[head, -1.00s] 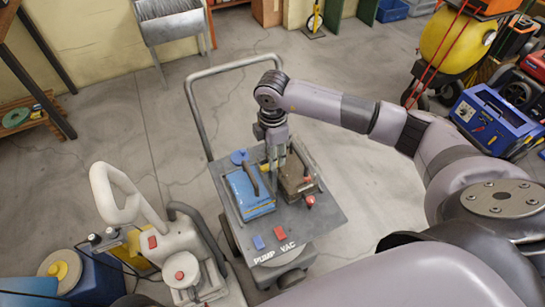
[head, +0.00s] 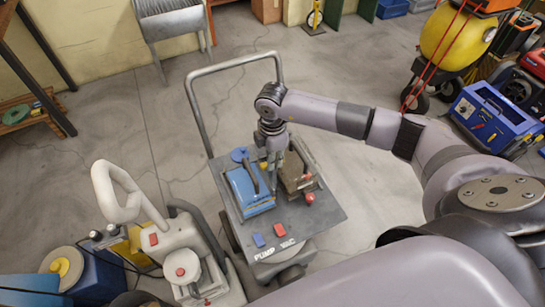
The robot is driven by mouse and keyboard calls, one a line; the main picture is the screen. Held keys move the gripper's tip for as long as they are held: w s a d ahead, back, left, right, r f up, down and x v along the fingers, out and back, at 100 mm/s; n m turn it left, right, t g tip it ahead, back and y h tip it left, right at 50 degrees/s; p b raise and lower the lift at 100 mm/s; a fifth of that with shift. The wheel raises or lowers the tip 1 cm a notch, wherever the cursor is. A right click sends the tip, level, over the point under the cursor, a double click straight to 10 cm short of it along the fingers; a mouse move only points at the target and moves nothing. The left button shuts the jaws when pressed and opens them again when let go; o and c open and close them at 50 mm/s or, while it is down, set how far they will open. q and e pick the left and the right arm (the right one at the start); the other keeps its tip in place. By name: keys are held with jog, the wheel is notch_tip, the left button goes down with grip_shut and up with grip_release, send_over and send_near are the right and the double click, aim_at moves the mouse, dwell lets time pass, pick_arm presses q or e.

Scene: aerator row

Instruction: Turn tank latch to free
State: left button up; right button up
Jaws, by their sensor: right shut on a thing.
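My right gripper (head: 271,182) reaches down from above over a grey cart, its fingers between a blue tank box (head: 248,192) and a brown unit (head: 294,175). The fingers are shut on a small part there, which I take to be the tank latch; the fingers mostly hide it, so its angle cannot be read. A small yellow piece (head: 263,165) shows beside the fingers. The blue box has a dark handle (head: 251,176) on top. My left gripper is not in view.
The cart top (head: 318,215) carries a blue switch (head: 258,240), a red switch (head: 279,230), a red knob (head: 309,198) and a blue round cap (head: 240,154). A white floor machine (head: 166,240) stands close at left.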

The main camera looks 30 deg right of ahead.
grip_shut()
jog(key=shift+n, duration=0.3)
jog(key=n+b, duration=0.2)
jog(key=n, duration=0.1)
jog(key=shift+f+n+b, duration=0.1)
jog(key=shift+n+b, duration=0.2)
jog(key=shift+b, duration=0.1)
jog(key=n+b, duration=0.3)
jog(key=n, duration=0.1)
jog(key=shift+n, duration=0.3)
jog(key=n+b, duration=0.4)
jog(key=n, duration=0.1)
jog(key=shift+n+b, duration=1.2)
jog(key=shift+n, duration=0.8)
jog(key=shift+r, duration=0.2)
